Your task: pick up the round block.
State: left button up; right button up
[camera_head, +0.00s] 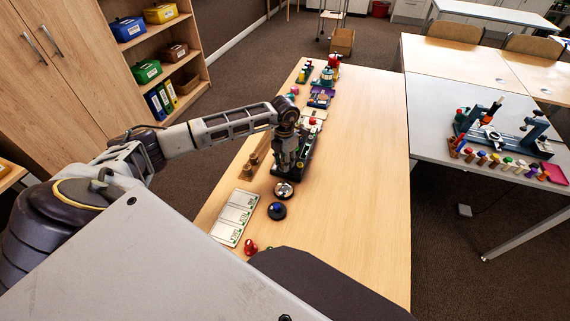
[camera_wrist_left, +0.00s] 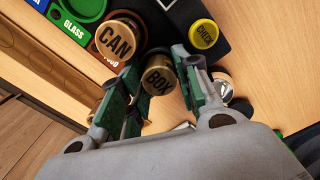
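My left gripper (camera_head: 286,166) points down over the left side of the wooden table (camera_head: 365,190). In the left wrist view its fingers (camera_wrist_left: 156,66) are spread, with a round-topped, bronze block marked BOX (camera_wrist_left: 158,80) between them. The right finger is close beside this block; contact cannot be told. A similar round-topped block marked CAN (camera_wrist_left: 116,38) stands just outside the left finger. Both have round tops, so I cannot tell which is the round block. In the head view the arm and gripper hide most of this spot. My right gripper is not in view.
A yellow CHECK button (camera_wrist_left: 203,34) is close to the right finger. A silver dome (camera_head: 283,190), a dark blue dome (camera_head: 277,211) and white cards (camera_head: 234,217) lie nearer. Coloured pieces (camera_head: 320,96) stand at the far end. The table's right half is clear.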

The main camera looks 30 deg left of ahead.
pick_arm(q)
jog(key=shift+c, duration=1.3)
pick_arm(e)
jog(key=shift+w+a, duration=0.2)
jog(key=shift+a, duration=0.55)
pick_arm(q)
jog(key=shift+r, duration=0.45)
notch_tip(320, 180, up, 3)
jog(key=shift+f, duration=0.1)
notch_tip(320, 180, up, 5)
jog(key=shift+f, duration=0.1)
jog(key=shift+r, duration=0.75)
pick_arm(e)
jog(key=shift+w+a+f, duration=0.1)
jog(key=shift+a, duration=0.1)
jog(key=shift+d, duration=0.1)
